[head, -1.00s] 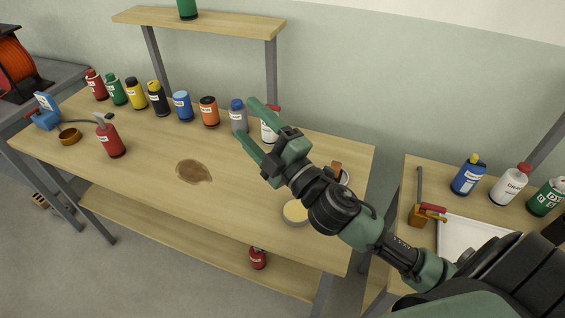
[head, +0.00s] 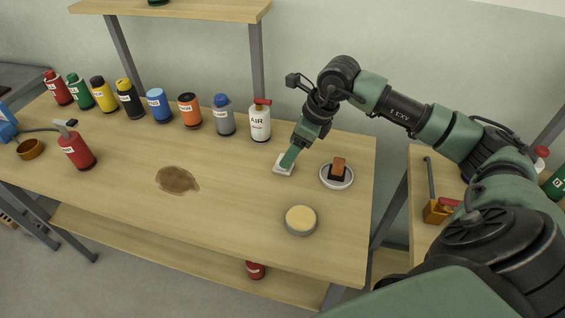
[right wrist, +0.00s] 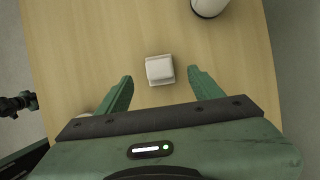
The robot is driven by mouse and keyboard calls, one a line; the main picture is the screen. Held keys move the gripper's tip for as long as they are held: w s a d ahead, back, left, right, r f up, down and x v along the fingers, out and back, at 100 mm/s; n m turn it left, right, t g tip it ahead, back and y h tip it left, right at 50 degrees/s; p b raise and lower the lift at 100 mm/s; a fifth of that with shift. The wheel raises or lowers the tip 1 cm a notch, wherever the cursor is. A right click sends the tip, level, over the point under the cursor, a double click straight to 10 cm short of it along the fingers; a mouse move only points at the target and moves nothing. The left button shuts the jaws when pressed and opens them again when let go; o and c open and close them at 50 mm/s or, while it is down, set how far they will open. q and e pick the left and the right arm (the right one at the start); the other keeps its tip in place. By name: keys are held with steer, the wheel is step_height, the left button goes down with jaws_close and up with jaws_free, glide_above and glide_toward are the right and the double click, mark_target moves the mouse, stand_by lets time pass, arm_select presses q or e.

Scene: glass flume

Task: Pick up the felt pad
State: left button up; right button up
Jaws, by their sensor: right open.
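The felt pad, a small pale block with a slightly wider base (head: 281,169), lies on the table right of the middle. It also shows in the right wrist view (right wrist: 159,69), just beyond and between the fingertips. My right gripper (head: 290,157) points down over the pad, and its green fingers hide part of it in the head view. In the right wrist view the gripper (right wrist: 160,76) is open, one finger to each side of the pad with a gap on both sides. My left gripper is not in view.
A white air bottle (head: 260,123) stands close behind the pad. A round dish (head: 337,185) holding an orange and black item is to its right. A yellow-topped round tin (head: 300,219) is in front. A brown stain (head: 177,180) lies left. Several bottles line the back.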

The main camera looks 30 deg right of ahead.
steer(key=p+x, duration=0.1)
steer(key=x, duration=0.3)
steer(key=shift+w+a+f, duration=0.2)
steer(key=shift+w+f, duration=0.05)
steer(key=shift+f, duration=0.3)
steer(key=c, duration=1.4)
steer(key=shift+c, duration=0.2)
steer(key=shift+w+r, duration=0.1)
steer(key=shift+r, duration=0.6)
step_height(320, 180, up, 19)
steer(key=b, duration=0.1)
steer(key=shift+f, duration=0.15)
